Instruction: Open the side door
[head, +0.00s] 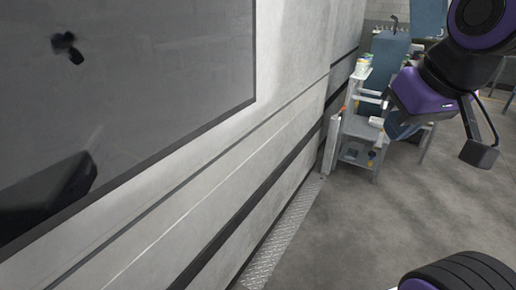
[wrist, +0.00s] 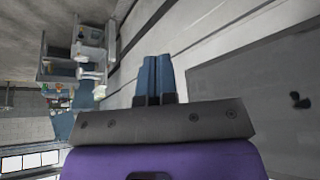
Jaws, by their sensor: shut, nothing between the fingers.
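A pale side wall with dark horizontal stripes (head: 290,120) fills the left and middle of the head view. It holds a large, dark-framed grey panel (head: 150,75) with a small black fitting (head: 67,46) that looks like a handle. The panel (wrist: 245,95) and the black fitting (wrist: 300,101) also show at the right of the wrist view. I cannot tell which part is the side door, and I see no open gap. My gripper (wrist: 158,58) has its two blue fingers together, with nothing between them. It is apart from the black fitting, off to the right in the head view.
A grey shelved cart (head: 362,135) with bottles stands against the wall's far end, behind my arm. A metal tread-plate strip (head: 283,235) runs along the wall's foot. The concrete floor (head: 350,230) to the right of it is clear.

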